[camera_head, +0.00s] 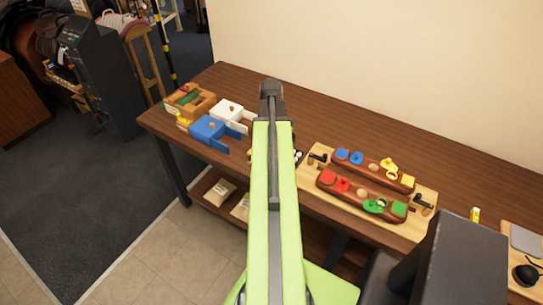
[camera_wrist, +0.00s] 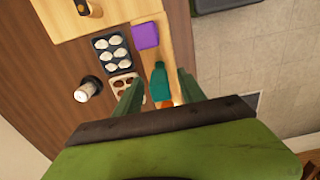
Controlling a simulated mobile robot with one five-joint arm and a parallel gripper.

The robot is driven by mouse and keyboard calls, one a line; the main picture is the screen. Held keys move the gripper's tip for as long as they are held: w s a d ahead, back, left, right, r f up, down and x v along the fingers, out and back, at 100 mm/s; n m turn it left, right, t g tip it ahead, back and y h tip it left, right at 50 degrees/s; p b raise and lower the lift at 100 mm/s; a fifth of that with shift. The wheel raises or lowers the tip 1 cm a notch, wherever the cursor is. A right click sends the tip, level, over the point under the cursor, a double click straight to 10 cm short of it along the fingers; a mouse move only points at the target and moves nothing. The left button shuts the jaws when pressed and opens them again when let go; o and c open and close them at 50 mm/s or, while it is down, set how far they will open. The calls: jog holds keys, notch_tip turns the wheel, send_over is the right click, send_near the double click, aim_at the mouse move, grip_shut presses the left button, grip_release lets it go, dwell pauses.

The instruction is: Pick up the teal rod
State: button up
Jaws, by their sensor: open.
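In the wrist view a teal piece (camera_wrist: 160,81), apparently the teal rod, lies between the two fingers of my gripper (camera_wrist: 160,75). The fingers are dark green and spread, one to the left and one to the right of the teal piece, with gaps on both sides. A small orange part shows just below the teal piece, partly hidden by my wrist. Whether the fingers are level with the teal piece or above it cannot be told. In the head view my green arm covers this part of the table, and neither the rod nor my fingers show.
In the wrist view a purple block (camera_wrist: 145,36), a dark tray of white pieces (camera_wrist: 127,61) and a light tray with brown holes (camera_wrist: 125,78) lie close by. A dark jar (camera_wrist: 89,88) stands left. In the head view a blue box (camera_head: 209,131) and long brown holders (camera_head: 352,194) flank my arm.

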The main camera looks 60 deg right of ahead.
jog(key=shift+r, duration=0.1)
grip_shut()
jog(key=shift+r, duration=0.15)
notch_tip(320, 180, up, 18)
jog(key=p, duration=1.8)
jog(key=shift+f, duration=0.2)
jog(key=c, duration=0.8)
grip_release()
grip_shut()
